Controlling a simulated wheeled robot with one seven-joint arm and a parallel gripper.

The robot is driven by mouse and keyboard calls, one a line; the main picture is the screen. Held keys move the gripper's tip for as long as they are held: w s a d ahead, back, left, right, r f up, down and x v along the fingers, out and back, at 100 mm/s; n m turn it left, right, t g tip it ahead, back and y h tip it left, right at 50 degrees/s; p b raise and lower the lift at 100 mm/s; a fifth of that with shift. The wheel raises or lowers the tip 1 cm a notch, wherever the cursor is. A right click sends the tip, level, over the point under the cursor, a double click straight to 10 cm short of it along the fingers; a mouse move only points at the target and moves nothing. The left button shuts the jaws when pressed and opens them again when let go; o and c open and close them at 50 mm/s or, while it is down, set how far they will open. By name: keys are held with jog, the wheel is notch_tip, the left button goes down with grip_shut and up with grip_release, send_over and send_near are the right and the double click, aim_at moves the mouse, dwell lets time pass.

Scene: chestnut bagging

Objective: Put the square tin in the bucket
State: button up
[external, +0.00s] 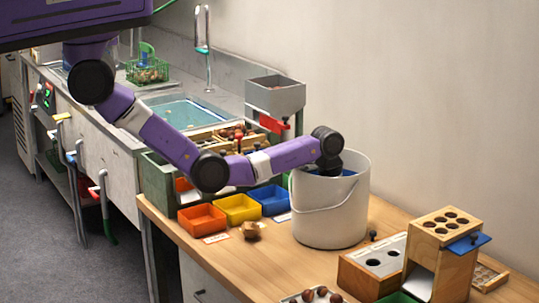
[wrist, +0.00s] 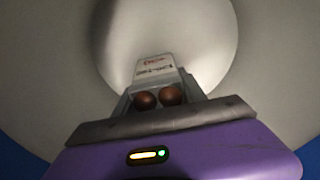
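The white bucket (external: 325,215) stands upright on the wooden table in the external view. Its pale inside wall (wrist: 225,45) fills most of the wrist view. A small grey square tin (wrist: 128,103) shows there just beyond the grey front bar of my gripper (wrist: 160,117). The tin holds round brown chestnuts, two of them visible, and a white panel with red and dark writing rises behind them. My wrist is over the bucket's mouth in the external view, with the gripper (external: 334,168) down inside. The fingertips are hidden, so I cannot tell whether they grip the tin.
Red (external: 202,220), yellow (external: 237,208) and blue (external: 270,199) bins stand left of the bucket, with a small brown object (external: 250,230) in front. A wooden box with holes (external: 372,265) and a taller wooden stand (external: 445,250) are close on the right.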

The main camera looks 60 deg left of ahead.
jog(key=o, duration=0.4)
jog(key=shift+c, duration=0.2)
jog(key=shift+r, duration=0.1)
jog(key=r, duration=0.4)
jog(key=s+a+r, duration=0.1)
jog(key=r, duration=0.7)
jog(key=shift+s+a+p, duration=0.15)
jog(key=shift+p, duration=0.2)
